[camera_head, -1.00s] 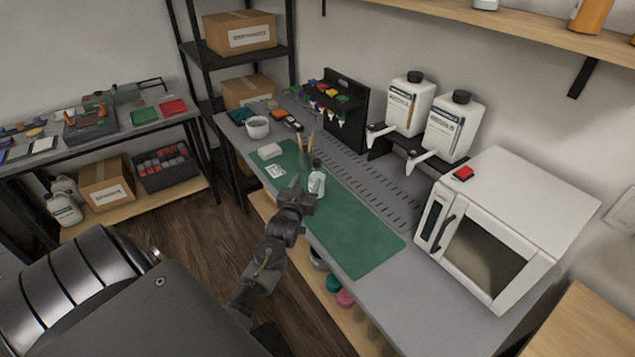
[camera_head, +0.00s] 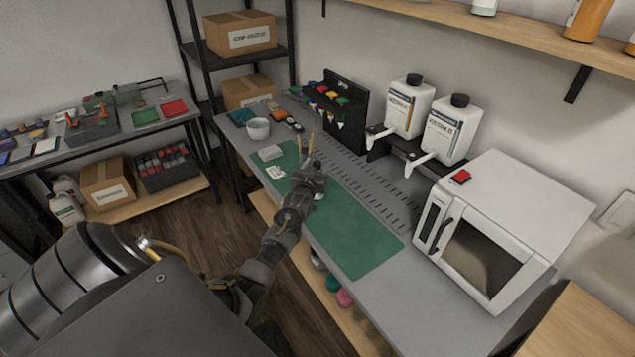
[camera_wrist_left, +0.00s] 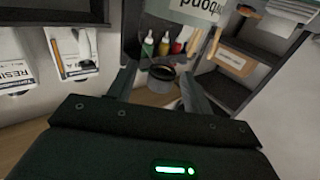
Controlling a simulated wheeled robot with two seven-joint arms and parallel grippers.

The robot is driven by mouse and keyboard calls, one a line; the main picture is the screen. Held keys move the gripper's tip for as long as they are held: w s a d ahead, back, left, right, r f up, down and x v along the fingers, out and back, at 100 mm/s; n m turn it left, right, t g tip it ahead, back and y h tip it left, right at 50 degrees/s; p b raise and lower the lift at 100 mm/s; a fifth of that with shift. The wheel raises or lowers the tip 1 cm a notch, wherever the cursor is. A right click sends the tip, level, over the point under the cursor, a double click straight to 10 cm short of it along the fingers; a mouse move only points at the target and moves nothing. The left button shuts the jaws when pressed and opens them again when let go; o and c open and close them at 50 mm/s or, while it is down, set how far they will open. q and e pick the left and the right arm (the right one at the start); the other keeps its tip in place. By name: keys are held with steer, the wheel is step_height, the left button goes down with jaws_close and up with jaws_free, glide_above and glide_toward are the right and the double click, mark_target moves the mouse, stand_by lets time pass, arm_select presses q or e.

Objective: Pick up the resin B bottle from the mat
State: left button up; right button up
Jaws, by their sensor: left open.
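The small white bottle on the green mat (camera_head: 365,245) is mostly hidden by my left gripper. Only a pale piece of the bottle (camera_head: 319,196) shows at the gripper's right edge, and its label cannot be read. My left gripper (camera_head: 314,168) is over the mat in front of the bottle. In the wrist view the left gripper's fingers (camera_wrist_left: 158,90) are apart. A dark cup (camera_wrist_left: 160,78) with brushes shows beyond them. I cannot make out the bottle in that view. My right gripper is not in view.
Two white dispenser bottles (camera_head: 405,107) stand on a black stand behind the mat. A white oven (camera_head: 500,230) is at the right. The mat's near half is clear.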

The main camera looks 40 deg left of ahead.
arm_select(q)
steer(key=shift+w+a, duration=0.15)
steer(key=shift+w, duration=0.15)
jaws_close()
steer(key=shift+r, duration=0.1)
stand_by(0.4)
